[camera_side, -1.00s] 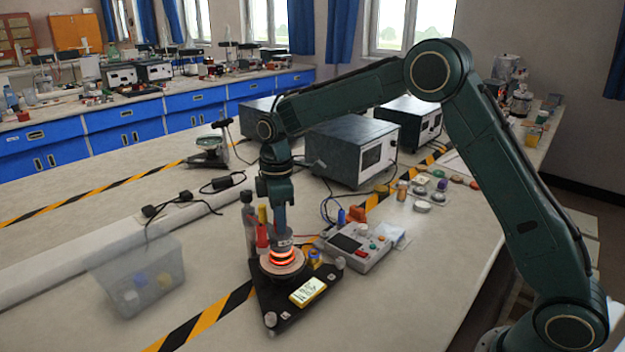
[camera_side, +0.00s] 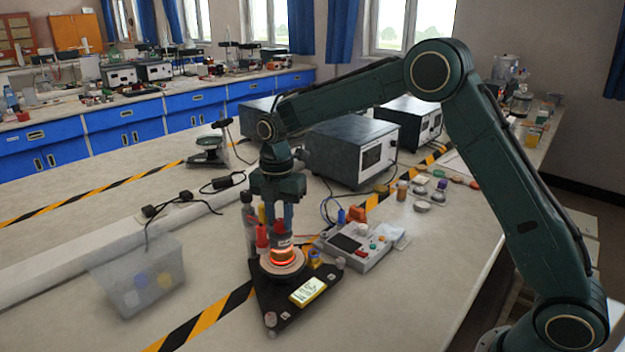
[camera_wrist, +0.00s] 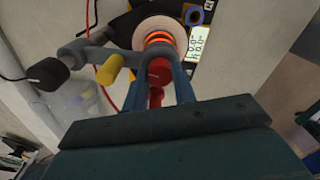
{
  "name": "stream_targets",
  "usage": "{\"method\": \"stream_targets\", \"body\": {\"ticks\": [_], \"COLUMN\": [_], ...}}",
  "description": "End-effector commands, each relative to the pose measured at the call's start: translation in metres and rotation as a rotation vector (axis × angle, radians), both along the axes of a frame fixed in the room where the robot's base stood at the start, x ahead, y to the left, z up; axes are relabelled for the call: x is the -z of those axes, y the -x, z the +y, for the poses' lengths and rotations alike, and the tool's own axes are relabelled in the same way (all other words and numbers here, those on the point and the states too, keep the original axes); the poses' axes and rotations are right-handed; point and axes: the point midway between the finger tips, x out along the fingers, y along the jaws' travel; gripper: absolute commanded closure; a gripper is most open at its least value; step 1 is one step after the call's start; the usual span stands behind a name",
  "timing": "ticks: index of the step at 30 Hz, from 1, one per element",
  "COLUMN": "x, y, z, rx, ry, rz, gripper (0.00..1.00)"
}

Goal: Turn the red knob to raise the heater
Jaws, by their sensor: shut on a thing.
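The red knob (camera_wrist: 161,71) sits between the fingers of my gripper (camera_wrist: 160,80) in the wrist view, and my gripper is shut on it. In the side view the knob (camera_side: 280,226) shows partly between the fingers of my gripper (camera_side: 276,222), above the heater. The heater (camera_side: 283,257) is a glowing orange coil above a pale round plate on a black triangular base.
A red-capped part (camera_side: 262,238) and a dark post (camera_side: 247,215) stand close left of my gripper. A control box (camera_side: 357,246) is to the right, a clear bin (camera_side: 140,278) to the left.

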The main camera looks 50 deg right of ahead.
Motion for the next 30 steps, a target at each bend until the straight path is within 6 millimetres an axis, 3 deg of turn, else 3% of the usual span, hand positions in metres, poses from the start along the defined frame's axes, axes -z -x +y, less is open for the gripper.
{"method": "stream_targets", "body": {"ticks": [12,27,28,30], "x": [-0.0016,-0.0017,-0.0017,-0.0016], "y": [-0.0005,-0.0005,-0.0005,-0.0004], "z": [0.0002,0.0004,0.0004,0.0004], "rx": [-0.223,-0.248,-0.248,-0.248], "ry": [0.0,0.0,0.0,0.0], "rz": [-0.003,-0.003,-0.003,-0.003], "gripper": [0.96,0.96,0.69,0.64]}}
